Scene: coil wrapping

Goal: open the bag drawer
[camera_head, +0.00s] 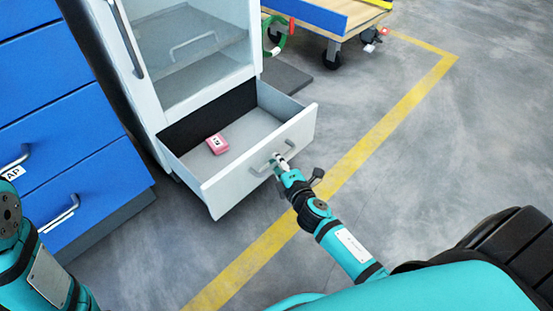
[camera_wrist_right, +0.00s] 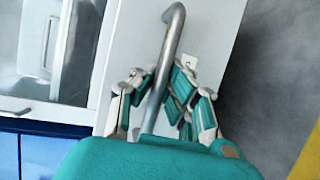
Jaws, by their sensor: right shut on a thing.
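The bag drawer (camera_head: 257,158) is the white bottom drawer of a white cabinet, and it stands pulled out in the head view. A pink packet (camera_head: 217,144) lies inside it on the drawer floor. The grey bar handle (camera_head: 261,170) is on the drawer front. My right gripper (camera_head: 281,163) is at the handle, shut on it. In the right wrist view the handle (camera_wrist_right: 164,65) runs between the fingers of my right gripper (camera_wrist_right: 160,95). My left arm shows at the lower left of the head view, but its gripper is not in view.
The white cabinet (camera_head: 245,40) has a glass door above the drawer. A blue drawer unit (camera_head: 70,130) stands close on the left. A wheeled cart (camera_head: 330,20) is at the back. Open grey floor with a yellow line (camera_head: 370,140) lies to the right.

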